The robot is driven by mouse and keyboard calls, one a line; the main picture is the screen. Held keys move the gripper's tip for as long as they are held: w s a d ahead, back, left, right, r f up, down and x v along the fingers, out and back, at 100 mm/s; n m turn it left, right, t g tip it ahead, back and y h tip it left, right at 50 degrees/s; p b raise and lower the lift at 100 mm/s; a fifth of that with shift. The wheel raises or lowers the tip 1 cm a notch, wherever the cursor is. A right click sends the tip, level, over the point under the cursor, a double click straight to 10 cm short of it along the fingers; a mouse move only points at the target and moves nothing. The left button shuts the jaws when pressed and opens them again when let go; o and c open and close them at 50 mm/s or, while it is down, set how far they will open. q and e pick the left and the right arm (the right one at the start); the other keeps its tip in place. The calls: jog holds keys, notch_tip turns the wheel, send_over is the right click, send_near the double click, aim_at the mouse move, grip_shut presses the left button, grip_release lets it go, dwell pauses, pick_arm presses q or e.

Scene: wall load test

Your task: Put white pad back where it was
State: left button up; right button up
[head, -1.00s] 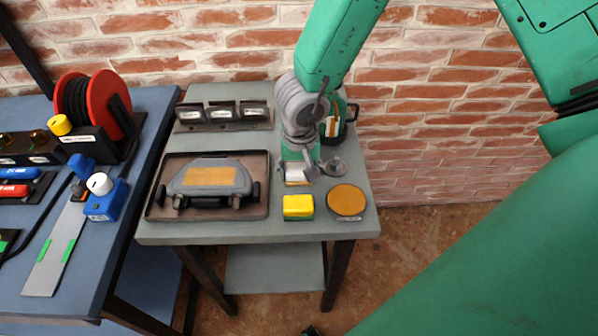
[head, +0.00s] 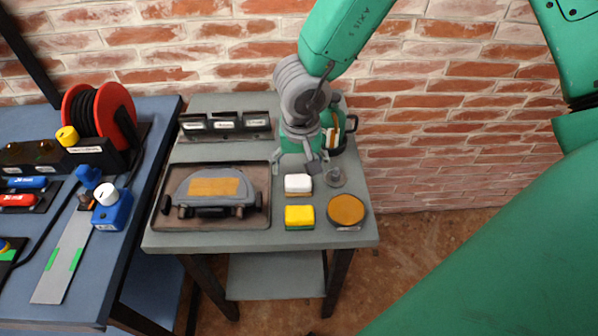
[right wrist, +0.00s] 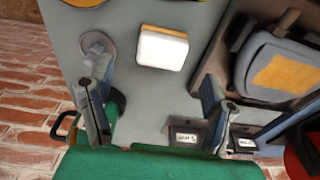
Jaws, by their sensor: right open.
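The white pad (head: 298,184) lies on the grey side table (head: 262,239), behind a yellow sponge-like block (head: 299,216). It has a white top over a tan lower layer, and it also shows in the right wrist view (right wrist: 162,49). My right gripper (head: 298,168) is open and empty, just behind the pad. In the right wrist view its fingers (right wrist: 158,95) are spread wide, with the pad beyond their tips and touching neither. My left gripper is not in view.
A tray (head: 157,222) with a grey device stands left of the pad. A labelled rack (head: 226,124) and a mug (head: 350,124) stand behind. A blue bench (head: 150,150) is at the left.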

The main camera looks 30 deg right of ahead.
aim_at(300, 185)
jog(key=r, duration=0.2)
jog(key=r+p, duration=0.1)
jog(key=r, duration=0.2)
jog(key=shift+s+a+r, duration=0.35)
jog(key=shift+r, duration=0.05)
jog(key=shift+d, duration=0.15)
